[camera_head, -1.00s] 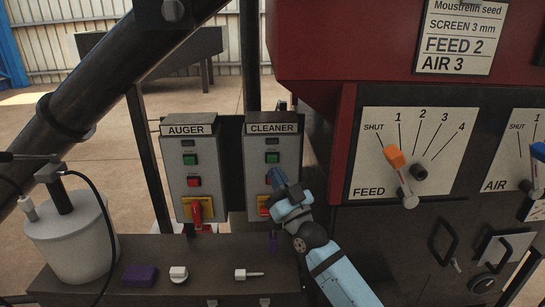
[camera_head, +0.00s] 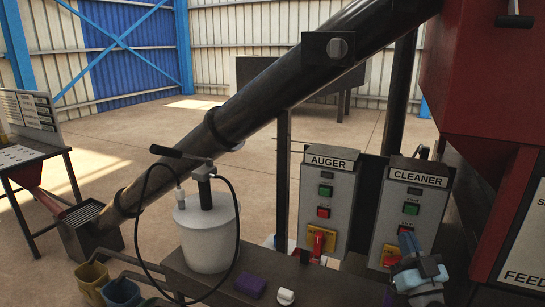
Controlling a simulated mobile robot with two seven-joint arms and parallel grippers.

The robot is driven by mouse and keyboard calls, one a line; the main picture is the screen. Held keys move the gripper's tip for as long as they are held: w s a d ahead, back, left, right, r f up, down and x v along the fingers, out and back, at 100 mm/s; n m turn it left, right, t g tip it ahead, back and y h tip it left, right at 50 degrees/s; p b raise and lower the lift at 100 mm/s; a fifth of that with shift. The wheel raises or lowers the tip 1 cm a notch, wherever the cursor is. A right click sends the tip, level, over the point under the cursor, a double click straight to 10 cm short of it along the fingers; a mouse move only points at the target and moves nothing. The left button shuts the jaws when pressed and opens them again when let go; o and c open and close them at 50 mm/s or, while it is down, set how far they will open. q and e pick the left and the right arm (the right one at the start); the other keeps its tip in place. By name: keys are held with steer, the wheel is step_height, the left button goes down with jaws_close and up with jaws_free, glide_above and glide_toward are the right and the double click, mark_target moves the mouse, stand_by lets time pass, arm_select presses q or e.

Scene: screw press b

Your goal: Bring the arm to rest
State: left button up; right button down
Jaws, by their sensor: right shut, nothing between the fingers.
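My right gripper (camera_head: 408,243) is at the lower right of the head view, in front of the lower part of the CLEANER control box (camera_head: 414,209). It is shut and empty, and its arm comes up from the bottom edge. It hides part of the box's lower controls; I cannot tell whether it touches the box. The AUGER control box (camera_head: 327,200) stands to the left, with a green button, a red button and a red handle on a yellow plate (camera_head: 319,240). My left gripper is not in view.
A bench (camera_head: 190,263) below the boxes carries a white canister (camera_head: 207,238) with a cable, a purple block (camera_head: 250,285) and a white knob (camera_head: 285,296). A dark auger tube (camera_head: 270,105) slants across. The red machine (camera_head: 475,85) is at right. Open floor lies behind.

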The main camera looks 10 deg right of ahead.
steer(key=s+a+f+n+g+y+p, duration=0.1)
steer(key=s+a+f+g+p, duration=0.25)
steer(key=f, duration=0.35)
steer(key=s+a+f+n+g+y+p, duration=0.1)
steer(key=s+a+f+g+p, duration=0.1)
steer(key=s+a+f+g, duration=0.3)
arm_select(q)
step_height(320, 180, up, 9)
steer(key=p, duration=0.4)
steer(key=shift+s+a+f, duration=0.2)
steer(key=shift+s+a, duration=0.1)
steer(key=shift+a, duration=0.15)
arm_select(e)
steer(key=s+a+f+g, duration=0.2)
steer(key=s+a+f, duration=0.1)
steer(key=s+f, duration=0.3)
steer(key=s+a+f+g, duration=0.2)
steer(key=s+a+f, duration=0.1)
steer(key=s+f, duration=0.4)
steer(key=s, duration=0.3)
steer(key=shift+s+a+g+y, duration=0.15)
steer(key=shift+a+g+y, duration=0.2)
steer(key=shift+y, duration=0.05)
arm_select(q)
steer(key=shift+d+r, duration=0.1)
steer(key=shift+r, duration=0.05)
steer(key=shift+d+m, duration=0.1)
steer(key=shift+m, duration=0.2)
arm_select(e)
steer(key=shift+d, duration=0.1)
